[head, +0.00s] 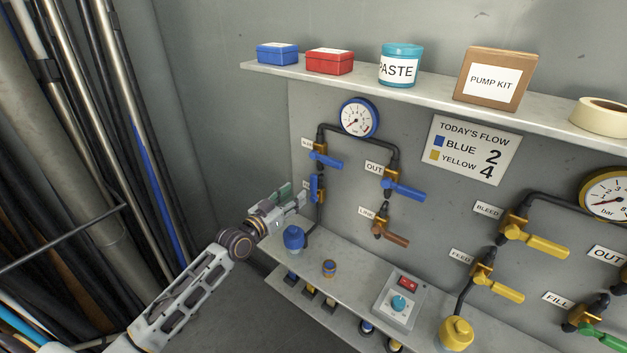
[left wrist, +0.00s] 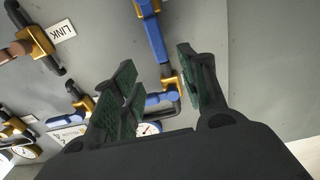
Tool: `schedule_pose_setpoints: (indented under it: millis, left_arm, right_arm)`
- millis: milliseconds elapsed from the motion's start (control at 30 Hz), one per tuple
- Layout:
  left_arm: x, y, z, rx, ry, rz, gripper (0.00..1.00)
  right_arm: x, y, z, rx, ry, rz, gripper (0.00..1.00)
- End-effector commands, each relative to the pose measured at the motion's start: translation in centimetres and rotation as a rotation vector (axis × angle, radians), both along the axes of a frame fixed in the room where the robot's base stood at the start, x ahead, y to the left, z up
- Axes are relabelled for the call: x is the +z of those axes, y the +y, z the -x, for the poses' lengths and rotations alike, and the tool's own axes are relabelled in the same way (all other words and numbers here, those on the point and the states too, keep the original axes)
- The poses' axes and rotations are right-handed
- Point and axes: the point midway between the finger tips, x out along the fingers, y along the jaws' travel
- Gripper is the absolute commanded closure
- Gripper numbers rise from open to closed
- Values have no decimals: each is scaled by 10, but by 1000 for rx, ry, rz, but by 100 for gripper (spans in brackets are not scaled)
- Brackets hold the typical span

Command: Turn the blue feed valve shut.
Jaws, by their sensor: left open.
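The blue feed valve (head: 314,188) is the lower left valve on the blue pipework, with its handle upright along the pipe. Its label is mostly hidden by my gripper. In the left wrist view, which is turned over, its blue handle (left wrist: 153,38) runs lengthwise just beyond and between the fingertips. My left gripper (head: 293,197) is open and empty, just left of the valve in the head view; its green-padded fingers (left wrist: 160,65) stand apart in the wrist view. I cannot see contact with the handle. My right gripper is not in view.
Close by are the upper blue valve (head: 326,160), the blue OUT valve (head: 402,190) and the brown-handled LINK valve (head: 391,235). A blue cap (head: 293,237) stands on the lower ledge (head: 345,262) below my gripper. Poles and pipes (head: 110,110) fill the left side.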

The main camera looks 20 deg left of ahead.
Motion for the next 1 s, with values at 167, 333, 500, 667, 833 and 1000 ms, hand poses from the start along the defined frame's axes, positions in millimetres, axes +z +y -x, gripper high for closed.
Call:
schedule_pose_setpoints:
  millis: [167,333,500,667,833,1000]
  left_arm:
    - [1,-5,-13,1,-2,2,57]
    - [1,-9,-25,-1,-1,1,57]
    - [1,-13,-37,0,0,2,57]
    - [1,-18,-49,0,0,1,57]
    - [1,-22,-62,0,-1,1,57]
    - [1,-27,-74,0,-1,1,57]
  right_arm:
    - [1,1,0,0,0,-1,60]
    - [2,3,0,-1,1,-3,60]
    - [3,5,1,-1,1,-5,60]
    - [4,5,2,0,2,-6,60]
    - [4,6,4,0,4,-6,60]
    - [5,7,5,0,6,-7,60]
